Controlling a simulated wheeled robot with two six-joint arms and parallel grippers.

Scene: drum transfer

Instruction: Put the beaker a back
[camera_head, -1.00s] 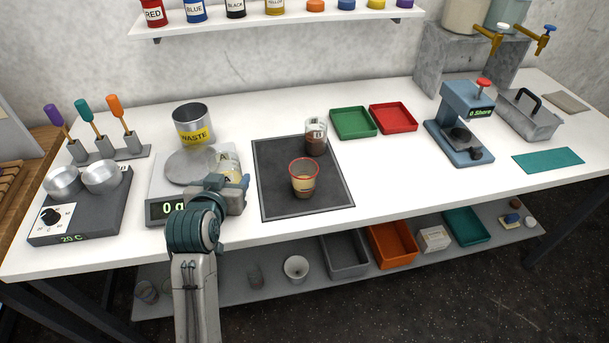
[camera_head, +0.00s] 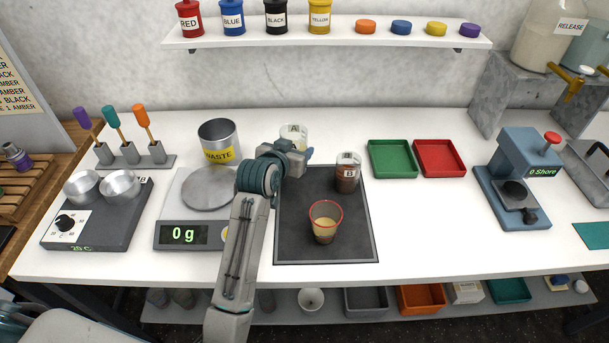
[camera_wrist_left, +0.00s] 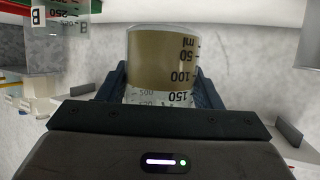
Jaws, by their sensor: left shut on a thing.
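Beaker A (camera_head: 293,130), clear with a white "A" label, is in my left gripper (camera_head: 297,154) at the back left corner of the dark mat (camera_head: 290,235). In the left wrist view the gripper (camera_wrist_left: 162,98) is shut on the beaker (camera_wrist_left: 165,62), which shows a scale and tan liquid. I cannot tell whether its base touches the mat. Beaker B (camera_head: 347,178), with dark brown liquid, stands to its right on the mat. My right gripper is out of view.
A scale (camera_head: 180,235) reading 0 g and a WASTE can (camera_head: 218,140) are to the left. Green (camera_head: 392,158) and red (camera_head: 440,158) trays lie to the right. A shelf (camera_head: 330,36) with bottles hangs above. The table front right of the mat is clear.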

